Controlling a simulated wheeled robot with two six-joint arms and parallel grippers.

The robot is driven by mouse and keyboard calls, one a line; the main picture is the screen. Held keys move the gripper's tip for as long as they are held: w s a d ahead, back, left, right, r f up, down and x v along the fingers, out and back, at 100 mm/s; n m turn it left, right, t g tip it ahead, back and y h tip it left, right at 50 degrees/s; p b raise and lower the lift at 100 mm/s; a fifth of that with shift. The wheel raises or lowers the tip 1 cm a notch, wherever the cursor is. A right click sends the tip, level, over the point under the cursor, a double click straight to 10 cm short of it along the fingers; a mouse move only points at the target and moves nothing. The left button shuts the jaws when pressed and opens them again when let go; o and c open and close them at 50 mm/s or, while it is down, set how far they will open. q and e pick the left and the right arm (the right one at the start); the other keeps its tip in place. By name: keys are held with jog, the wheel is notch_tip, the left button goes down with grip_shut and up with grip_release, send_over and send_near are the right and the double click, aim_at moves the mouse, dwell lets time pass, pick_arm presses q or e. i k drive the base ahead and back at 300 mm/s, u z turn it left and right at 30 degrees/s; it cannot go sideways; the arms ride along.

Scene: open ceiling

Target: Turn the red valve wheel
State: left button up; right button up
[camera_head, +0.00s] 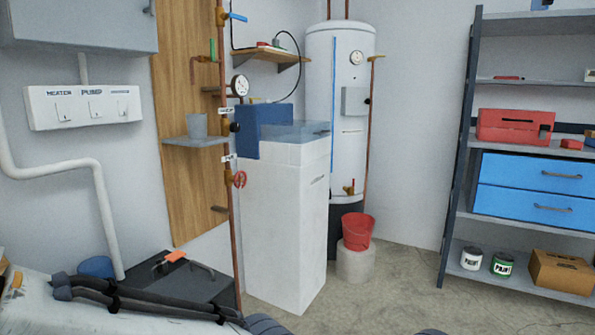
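The red valve wheel (240,179) is small and sits on a brass fitting on the vertical copper pipe (234,240), left of the white cabinet's front edge. It is seen nearly edge-on, and a small white tag (229,157) is above it. My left arm, white with black cables, lies across the bottom left, below and well apart from the wheel. Neither gripper can be made out in the view. Nothing touches the wheel.
The white cabinet (284,235) stands right beside the pipe. A dark toolbox (185,285) is below left. A red bucket (357,231) stands on a pale block, near the water heater (340,110). The floor (390,285) before the shelving rack (457,160) is clear.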

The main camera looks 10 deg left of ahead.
aim_at(236, 178)
jog(key=z, duration=0.55)
jog(key=i, duration=1.25)
jog(key=u, duration=0.3)
